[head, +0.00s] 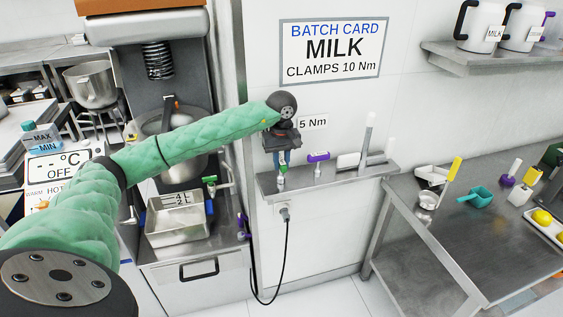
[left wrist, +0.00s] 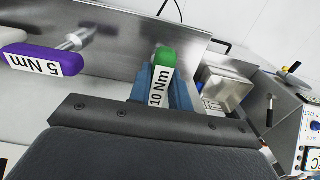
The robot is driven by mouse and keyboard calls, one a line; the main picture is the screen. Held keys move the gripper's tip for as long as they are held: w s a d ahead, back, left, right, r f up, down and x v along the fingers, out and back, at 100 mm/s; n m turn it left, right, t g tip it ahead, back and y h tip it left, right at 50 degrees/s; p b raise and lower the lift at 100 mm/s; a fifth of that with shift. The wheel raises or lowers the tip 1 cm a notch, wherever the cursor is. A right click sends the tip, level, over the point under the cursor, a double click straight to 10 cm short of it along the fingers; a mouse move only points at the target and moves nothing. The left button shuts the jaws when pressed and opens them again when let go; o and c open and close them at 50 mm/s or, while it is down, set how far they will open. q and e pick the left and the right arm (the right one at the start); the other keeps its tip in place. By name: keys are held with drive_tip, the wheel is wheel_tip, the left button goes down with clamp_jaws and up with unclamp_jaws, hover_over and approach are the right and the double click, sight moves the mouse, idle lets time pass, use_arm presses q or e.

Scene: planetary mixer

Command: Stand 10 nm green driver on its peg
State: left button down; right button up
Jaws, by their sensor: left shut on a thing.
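My left gripper (head: 283,160) is shut on the 10 Nm green driver (head: 282,168) at the left end of the wall shelf (head: 340,178). In the left wrist view the green driver (left wrist: 165,58) sits between the blue fingers, its white 10 Nm label facing the camera. In the head view the fingers hide most of it; its lower end is at about shelf level. I cannot tell whether it is on a peg, as the peg is not distinguishable. The purple 5 Nm driver (head: 318,157) stands on the shelf to the right; it also shows in the left wrist view (left wrist: 42,60). My right gripper is not in view.
White upright items (head: 368,140) stand at the shelf's right half. A plug with a black cable (head: 284,212) is below the shelf. The mixer (head: 165,110) stands to the left, with a metal pan (head: 178,226). A steel table (head: 430,240) is at the right.

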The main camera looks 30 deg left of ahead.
use_arm(q)
drive_tip(key=shift+b, duration=0.4)
idle(0.3)
drive_tip(key=c, duration=1.2)
unclamp_jaws()
drive_tip(key=shift+r, duration=0.65)
wheel_tip(320, 180, up, 6)
drive_tip(key=shift+r+b, duration=0.25)
drive_tip(key=shift+b, duration=0.9)
